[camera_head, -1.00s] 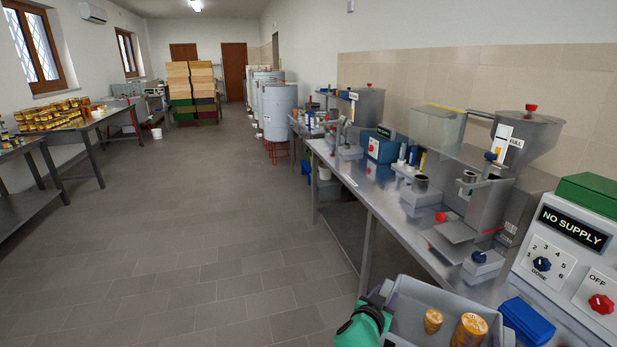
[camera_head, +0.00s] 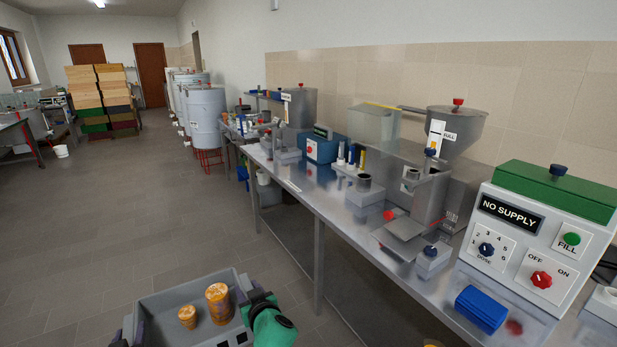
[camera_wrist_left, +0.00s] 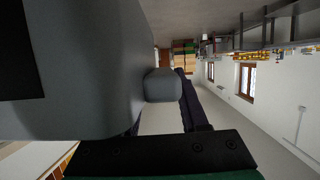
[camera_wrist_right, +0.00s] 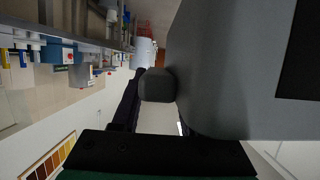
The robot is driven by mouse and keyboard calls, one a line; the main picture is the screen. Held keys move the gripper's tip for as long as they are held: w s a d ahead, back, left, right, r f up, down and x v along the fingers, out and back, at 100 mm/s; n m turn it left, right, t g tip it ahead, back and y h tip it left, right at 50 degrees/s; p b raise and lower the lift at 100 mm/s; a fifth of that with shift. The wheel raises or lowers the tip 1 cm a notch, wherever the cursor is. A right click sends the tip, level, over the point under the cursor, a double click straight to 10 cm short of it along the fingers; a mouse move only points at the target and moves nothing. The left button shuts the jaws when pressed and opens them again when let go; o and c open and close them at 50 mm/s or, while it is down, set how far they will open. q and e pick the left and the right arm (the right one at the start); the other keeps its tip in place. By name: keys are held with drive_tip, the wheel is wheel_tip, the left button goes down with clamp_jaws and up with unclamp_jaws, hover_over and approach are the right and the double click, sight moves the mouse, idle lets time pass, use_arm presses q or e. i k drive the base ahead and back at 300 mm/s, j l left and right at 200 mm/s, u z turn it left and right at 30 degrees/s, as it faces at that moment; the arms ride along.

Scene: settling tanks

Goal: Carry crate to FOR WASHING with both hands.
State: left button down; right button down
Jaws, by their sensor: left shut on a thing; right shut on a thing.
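The grey crate (camera_head: 158,306) is at the bottom of the head view, beside the steel bench, with its lower part cut off. Two orange-brown jars, one small (camera_head: 187,317) and one larger (camera_head: 218,303), stand in it. My right gripper (camera_head: 250,303) is shut on the crate's right side. My left gripper (camera_head: 129,333) is shut on its left side, mostly cut off by the frame. Grey crate wall fills much of the left wrist view (camera_wrist_left: 90,70) and the right wrist view (camera_wrist_right: 230,70). No FOR WASHING sign can be made out.
The steel bench (camera_head: 300,205) runs along the right with filling machines and a NO SUPPLY control box (camera_head: 540,225). Grey tanks (camera_head: 205,110) and stacked coloured boxes (camera_head: 100,98) stand farther back. The tiled floor (camera_head: 90,215) at left is clear.

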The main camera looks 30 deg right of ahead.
sight(310, 180)
drive_tip(key=i+l, duration=0.2)
drive_tip(key=i, duration=0.25)
drive_tip(key=i+l, duration=0.15)
drive_tip(key=i, duration=0.25)
drive_tip(key=i+l, duration=0.2)
drive_tip(key=i, duration=0.25)
drive_tip(key=i+l+u, duration=0.1)
drive_tip(key=i, duration=0.3)
drive_tip(key=i+j+z, duration=0.15)
drive_tip(key=i, duration=1.55)
drive_tip(key=z, duration=0.4)
drive_tip(key=i+z, duration=0.1)
drive_tip(key=z, duration=0.65)
drive_tip(key=i+j+z, duration=0.1)
drive_tip(key=z, duration=1.15)
